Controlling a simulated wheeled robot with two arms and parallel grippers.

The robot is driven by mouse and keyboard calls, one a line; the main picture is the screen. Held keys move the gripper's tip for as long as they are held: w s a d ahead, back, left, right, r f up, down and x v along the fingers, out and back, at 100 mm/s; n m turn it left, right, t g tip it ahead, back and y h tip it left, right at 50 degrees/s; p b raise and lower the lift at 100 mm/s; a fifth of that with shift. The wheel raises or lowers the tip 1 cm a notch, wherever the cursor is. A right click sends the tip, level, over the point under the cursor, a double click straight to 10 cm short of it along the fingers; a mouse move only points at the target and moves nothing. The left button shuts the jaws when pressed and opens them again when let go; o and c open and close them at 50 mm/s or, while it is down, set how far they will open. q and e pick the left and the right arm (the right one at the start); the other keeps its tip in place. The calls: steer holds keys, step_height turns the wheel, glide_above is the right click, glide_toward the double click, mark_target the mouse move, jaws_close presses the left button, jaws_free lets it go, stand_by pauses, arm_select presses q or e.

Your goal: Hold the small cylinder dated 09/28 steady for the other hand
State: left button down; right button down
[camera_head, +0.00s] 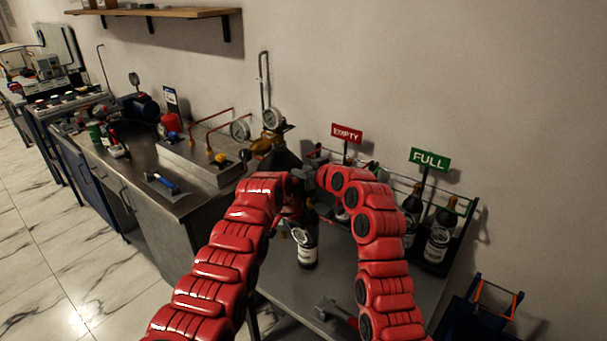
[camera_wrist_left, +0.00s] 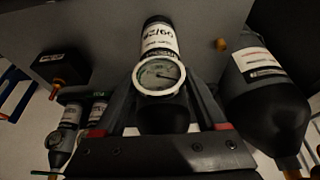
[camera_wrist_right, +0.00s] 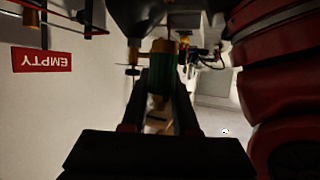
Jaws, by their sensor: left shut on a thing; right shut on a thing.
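A small dark cylinder (camera_head: 308,256) with a white label and round gauge hangs upright below my left gripper (camera_head: 297,186). In the left wrist view, the small cylinder's label (camera_wrist_left: 158,38) is upside down and starts 09/2; the last digit is unclear. My left gripper (camera_wrist_left: 160,98) is shut on the cylinder at its gauge end. I cannot tell whether its base touches the table. My right gripper (camera_head: 318,180) is close beside the left, above the cylinder. In the right wrist view, my right gripper (camera_wrist_right: 160,100) is shut on a green ribbed piece (camera_wrist_right: 161,72) with brassy ends.
A large dark cylinder (camera_head: 270,161) stands behind my left gripper. A rack at right holds more small cylinders (camera_head: 438,240) under the EMPTY sign (camera_head: 347,132) and FULL sign (camera_head: 430,159). A hammer-like tool (camera_head: 330,310) lies near the table front. A metal bench (camera_head: 143,205) is at left.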

arm_select(q)
jaws_free()
steer(key=shift+r, duration=0.1)
steer(key=v, duration=1.1)
steer(key=shift+r, duration=0.35)
steer(key=shift+s+a+r, duration=0.1)
steer(key=shift+r, duration=0.05)
step_height(320, 180, up, 7)
steer(key=p, duration=0.1)
stand_by(0.4)
